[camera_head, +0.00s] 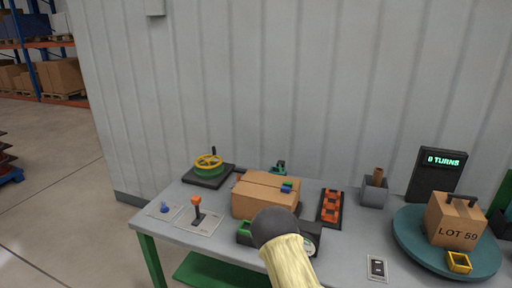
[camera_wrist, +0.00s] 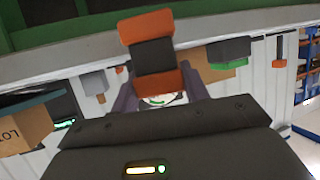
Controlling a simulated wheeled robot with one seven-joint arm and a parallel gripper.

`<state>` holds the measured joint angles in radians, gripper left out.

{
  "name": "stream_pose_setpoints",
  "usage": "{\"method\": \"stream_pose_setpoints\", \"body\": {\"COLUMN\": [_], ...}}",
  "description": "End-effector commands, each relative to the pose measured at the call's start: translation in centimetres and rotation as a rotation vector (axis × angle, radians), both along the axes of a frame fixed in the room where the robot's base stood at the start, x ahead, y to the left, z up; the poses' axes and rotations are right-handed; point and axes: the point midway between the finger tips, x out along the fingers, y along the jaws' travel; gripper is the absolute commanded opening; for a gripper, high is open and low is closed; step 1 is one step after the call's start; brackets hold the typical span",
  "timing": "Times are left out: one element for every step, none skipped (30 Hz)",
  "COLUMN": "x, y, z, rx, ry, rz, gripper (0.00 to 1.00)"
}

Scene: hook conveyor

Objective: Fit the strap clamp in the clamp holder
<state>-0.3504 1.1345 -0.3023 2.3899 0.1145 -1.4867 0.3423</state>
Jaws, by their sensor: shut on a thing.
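In the wrist view, my gripper (camera_wrist: 158,88) is shut on an orange-and-black block, seemingly the strap clamp (camera_wrist: 152,52), with orange ends and a dark middle. A finger shows on each side of its near end. In the head view my forearm hides my gripper and the held piece. I cannot tell for sure which thing is the clamp holder. A green-and-black fixture (camera_head: 245,231) stands at the table's front edge, partly behind my arm. A dark tray with orange pieces (camera_head: 331,207) lies right of the carton.
A carton (camera_head: 262,195) stands mid-table behind my arm. A lever panel (camera_head: 197,216) and yellow-green handwheel (camera_head: 208,164) are at left. At right are a grey bin (camera_head: 374,194), a turntable (camera_head: 408,240) bearing a LOT 59 box (camera_head: 455,222), and a display (camera_head: 436,172).

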Motion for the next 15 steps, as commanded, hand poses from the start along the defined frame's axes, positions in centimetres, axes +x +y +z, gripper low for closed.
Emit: {"method": "stream_pose_setpoints", "body": {"x": [-0.2, -0.4, -0.5, -0.6, -0.7, -0.7, -0.7, -0.7, -0.6, -0.6, -0.6, -0.6, -0.6, -0.6, -0.6], "y": [-0.7, -0.9, -1.2, -1.4, -1.5, -1.4, -1.4, -1.5, -1.5, -1.6, -1.6, -1.6, -1.6, -1.6, -1.6], "z": [-0.7, -1.0, -1.3, -1.5, -1.7, -1.7, -1.6, -1.6, -1.6, -1.6, -1.6, -1.6, -1.6, -1.6, -1.6], "rx": [-0.004, -0.003, -0.003, -0.002, -0.002, -0.001, -0.002, -0.002, -0.003, -0.002, -0.002, -0.003, -0.003, -0.003, -0.003], "ry": [0.001, 0.001, 0.0, 0.0, 0.0, -0.002, -0.003, -0.003, -0.003, -0.003, -0.003, -0.003, -0.003, -0.003, -0.003], "rz": [0.007, 0.013, 0.021, 0.026, 0.029, 0.033, 0.032, 0.031, 0.03, 0.029, 0.028, 0.027, 0.027, 0.027, 0.027], "gripper": [0.19, 0.19, 0.19, 0.19, 0.19, 0.19, 0.19, 0.19, 0.19, 0.19, 0.19, 0.19, 0.19, 0.19, 0.19]}}
